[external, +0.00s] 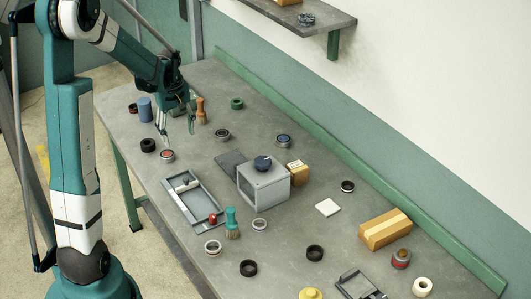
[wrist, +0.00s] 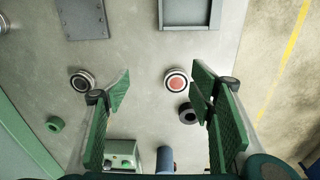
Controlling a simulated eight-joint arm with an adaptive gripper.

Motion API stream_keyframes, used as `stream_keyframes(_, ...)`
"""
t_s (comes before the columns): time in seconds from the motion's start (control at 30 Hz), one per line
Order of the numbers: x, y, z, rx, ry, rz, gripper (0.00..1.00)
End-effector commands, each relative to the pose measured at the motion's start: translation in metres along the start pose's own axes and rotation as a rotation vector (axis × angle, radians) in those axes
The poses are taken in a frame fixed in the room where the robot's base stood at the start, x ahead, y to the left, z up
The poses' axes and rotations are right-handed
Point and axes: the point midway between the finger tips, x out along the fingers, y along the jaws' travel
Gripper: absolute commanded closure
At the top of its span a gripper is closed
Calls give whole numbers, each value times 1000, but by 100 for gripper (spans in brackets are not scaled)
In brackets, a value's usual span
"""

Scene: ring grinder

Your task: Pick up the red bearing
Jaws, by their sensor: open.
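The red bearing (external: 167,155) lies flat on the grey table at the left, a metal ring with a red centre. It also shows in the wrist view (wrist: 176,80), between the finger lines and nearer the right finger. My gripper (external: 177,137) is open and empty, pointing down just behind and above the bearing in the external view. In the wrist view my gripper (wrist: 158,85) has its green finger pads wide apart. Neither finger appears to touch the bearing, though the exact height is hard to tell.
A black ring (wrist: 187,113) lies close to the red bearing. A similar dark-centred bearing (wrist: 83,81) lies left of my fingers. A blue cylinder (external: 145,109) and a wooden-handled brush (external: 200,111) stand near my gripper. A grey tray (external: 193,201) lies towards the table's front edge.

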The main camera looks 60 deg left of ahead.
Motion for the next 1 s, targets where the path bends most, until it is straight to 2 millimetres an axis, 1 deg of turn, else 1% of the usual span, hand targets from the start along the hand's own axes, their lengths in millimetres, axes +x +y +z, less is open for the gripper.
stream_keyframes(0.03,4,-6,-12,-30,-7,-8,45)
stream_keyframes(0.13,14,-16,-30,-83,-20,-21,45)
stream_keyframes(0.23,23,-25,-43,-124,-31,-33,45)
stream_keyframes(0.37,30,-33,-54,-160,-40,-43,45)
stream_keyframes(0.5,34,-37,-58,-175,-44,-47,45)
stream_keyframes(0.87,36,-37,-58,-176,-45,-47,45)
stream_keyframes(1.0,42,-37,-58,-176,-44,-47,45)
